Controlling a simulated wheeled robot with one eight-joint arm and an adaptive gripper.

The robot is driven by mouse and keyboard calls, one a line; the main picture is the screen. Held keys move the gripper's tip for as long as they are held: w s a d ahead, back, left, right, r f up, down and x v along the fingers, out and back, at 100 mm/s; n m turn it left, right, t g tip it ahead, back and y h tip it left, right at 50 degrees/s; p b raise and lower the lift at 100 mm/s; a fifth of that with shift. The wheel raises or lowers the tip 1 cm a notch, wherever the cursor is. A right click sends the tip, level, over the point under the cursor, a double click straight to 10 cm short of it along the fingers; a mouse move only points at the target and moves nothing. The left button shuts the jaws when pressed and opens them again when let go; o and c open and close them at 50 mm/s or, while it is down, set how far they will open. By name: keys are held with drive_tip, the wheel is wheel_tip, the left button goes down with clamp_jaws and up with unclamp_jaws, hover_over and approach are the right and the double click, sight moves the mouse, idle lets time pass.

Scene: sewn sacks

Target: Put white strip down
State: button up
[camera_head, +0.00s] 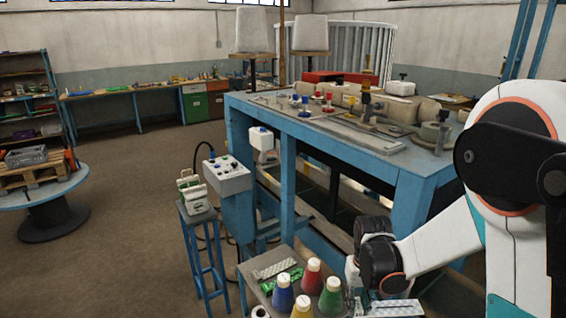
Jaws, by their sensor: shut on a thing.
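My gripper (355,298) points down at the lower right, over the right side of a low grey bench; its fingertips are small and partly cut off by the bottom edge. It is shut on a white strip (397,308), which shows just right of the fingers at the bottom edge of the picture. The strip's lower part is out of frame, so I cannot tell whether it touches the bench. A second pale, patterned strip (274,268) lies flat on the bench's left part.
Thread cones in blue (283,293), red (312,276), green (331,296) and yellow (302,307) stand close left of my gripper. A green item (284,281) lies behind them. A tall blue-framed workbench (408,195) stands behind. A control box (227,175) is at left.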

wheel_tip(320, 180, down, 13)
drive_tip(key=b, duration=1.1)
drive_tip(key=shift+b, duration=0.4)
